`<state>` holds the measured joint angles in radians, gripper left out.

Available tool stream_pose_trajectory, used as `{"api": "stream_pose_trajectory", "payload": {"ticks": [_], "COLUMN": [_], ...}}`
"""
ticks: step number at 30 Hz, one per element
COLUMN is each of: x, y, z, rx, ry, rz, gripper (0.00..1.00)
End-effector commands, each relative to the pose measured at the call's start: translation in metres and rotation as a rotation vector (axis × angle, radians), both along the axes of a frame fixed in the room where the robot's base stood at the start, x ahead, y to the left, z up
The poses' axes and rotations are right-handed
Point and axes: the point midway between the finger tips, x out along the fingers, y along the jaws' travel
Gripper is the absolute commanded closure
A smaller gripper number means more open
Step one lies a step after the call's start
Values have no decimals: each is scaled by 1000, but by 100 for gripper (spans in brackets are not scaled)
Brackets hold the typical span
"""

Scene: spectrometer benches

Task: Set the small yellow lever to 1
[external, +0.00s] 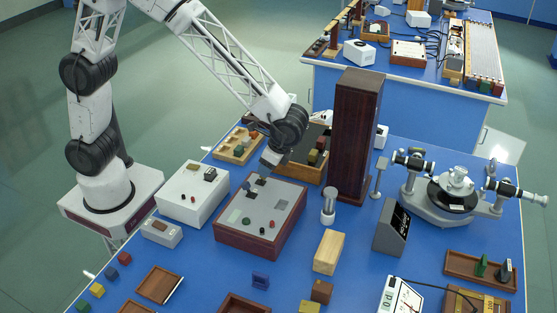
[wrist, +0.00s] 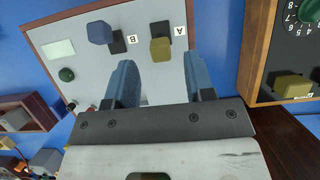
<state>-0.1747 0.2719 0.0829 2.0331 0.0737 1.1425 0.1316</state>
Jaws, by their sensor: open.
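In the wrist view, a dull yellow lever (wrist: 160,49) stands on a grey panel (wrist: 95,65) beside the letter A. A blue-grey lever (wrist: 100,33) stands beside the letter B. A second yellow piece (wrist: 293,85) sits on a dark wood-sided box (wrist: 265,50) to the right; I cannot tell if it is a lever. No mark reading 1 is legible beside these pieces. My gripper (wrist: 158,65) is open and empty, its fingertips over the panel near the A lever, apart from it as far as I can see. In the external view, my gripper (external: 272,158) hangs above the panel's far end.
The dark box carries a green numbered dial (wrist: 310,12). A tall dark wooden column (external: 356,130) stands right of my gripper. A white box (external: 192,190) is left of the panel, and a pale wood block (external: 328,252) is to its right.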

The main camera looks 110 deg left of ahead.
Motion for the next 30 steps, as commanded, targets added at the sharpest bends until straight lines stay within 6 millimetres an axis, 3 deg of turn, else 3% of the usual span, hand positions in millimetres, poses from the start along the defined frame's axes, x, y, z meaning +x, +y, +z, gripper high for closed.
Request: {"api": "stream_pose_trajectory", "payload": {"ticks": [9, 21, 30], "x": [-11, -13, -13], "y": [0, 0, 0], "z": [-27, -31, -31], "rx": [0, 0, 0], "ry": [0, -1, -1], "rz": [0, 0, 0], "gripper": [51, 53, 99]}}
